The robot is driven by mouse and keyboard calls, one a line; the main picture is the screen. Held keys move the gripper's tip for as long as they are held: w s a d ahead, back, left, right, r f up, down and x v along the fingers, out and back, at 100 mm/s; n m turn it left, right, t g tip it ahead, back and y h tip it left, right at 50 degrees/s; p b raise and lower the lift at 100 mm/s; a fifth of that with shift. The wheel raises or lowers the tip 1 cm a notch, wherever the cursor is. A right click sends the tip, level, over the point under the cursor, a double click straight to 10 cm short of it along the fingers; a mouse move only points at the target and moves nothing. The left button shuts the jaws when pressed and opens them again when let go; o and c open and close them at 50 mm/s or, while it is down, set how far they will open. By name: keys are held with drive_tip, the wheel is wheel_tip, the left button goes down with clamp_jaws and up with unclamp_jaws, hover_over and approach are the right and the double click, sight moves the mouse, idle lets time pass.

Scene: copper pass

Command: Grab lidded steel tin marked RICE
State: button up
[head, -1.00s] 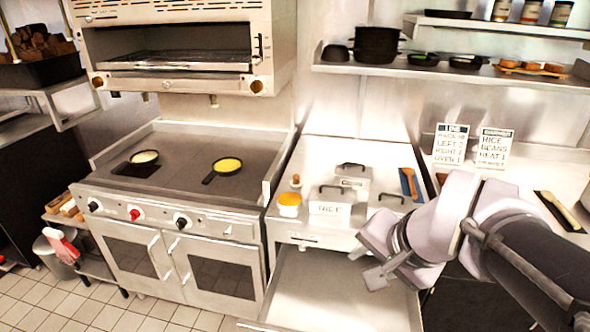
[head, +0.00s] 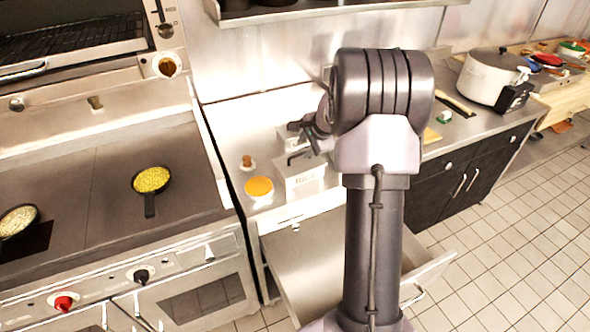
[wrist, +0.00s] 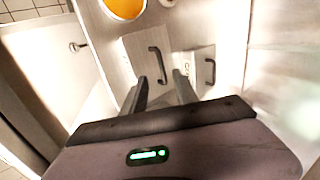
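The lidded steel tin marked RICE (head: 305,183) stands upright on the steel counter, right of a white tub with orange contents. Its lid has a dark bar handle, which shows in the wrist view on the tin's top (wrist: 136,48). My gripper (wrist: 161,84) is open and empty. Its two dark fingers point toward the tin, and the handle appears just beyond and between the fingertips. In the head view my gripper (head: 312,135) is above and behind the tin's lid, partly hidden by my arm. I cannot tell whether it touches the tin.
A second lidded tin (wrist: 203,68), its label partly hidden, stands close beside the first. The tub of orange contents (head: 259,187) and a small brown-topped container (head: 247,163) are to the left. An open drawer (head: 300,260) juts out below. The griddle holds a pan of yellow food (head: 151,180).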

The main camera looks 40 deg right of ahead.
sight(298, 155)
drive_tip(key=x, duration=0.2)
drive_tip(key=shift+w+a+f, duration=0.1)
drive_tip(key=shift+w+f, duration=0.05)
drive_tip(key=shift+f, duration=0.05)
drive_tip(key=x, duration=0.1)
drive_tip(key=b+x, duration=0.1)
drive_tip(key=x, duration=0.3)
drive_tip(key=shift+w+d+f, duration=0.15)
drive_tip(key=shift+d, duration=0.2)
clamp_jaws()
drive_tip(key=shift+r, duration=0.2)
idle(0.5)
